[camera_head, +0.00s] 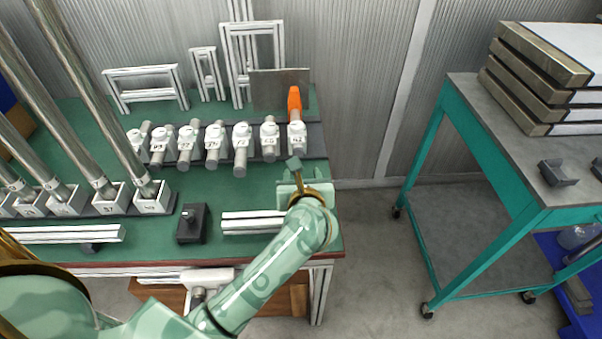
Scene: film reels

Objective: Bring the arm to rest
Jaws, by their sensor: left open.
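My left arm (262,275) is pale green and reaches from the lower left over the green workbench (255,182). My left gripper (297,174) is open near the bench's right end. It is just in front of the row of white holders and seems empty. The orange-tipped piece (294,98) stands in the rightmost holder (297,135), behind the gripper and apart from it in the picture. The arm hides part of the bench's front right edge. My right gripper is out of view.
Grey cylinders in white holders (241,135) line the bench's back. Tall metal tubes (75,110) stand at left. A black block (192,222) and white rails (250,222) lie in front. A teal cart (470,150) holding stacked slabs (540,85) stands right, with open floor between.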

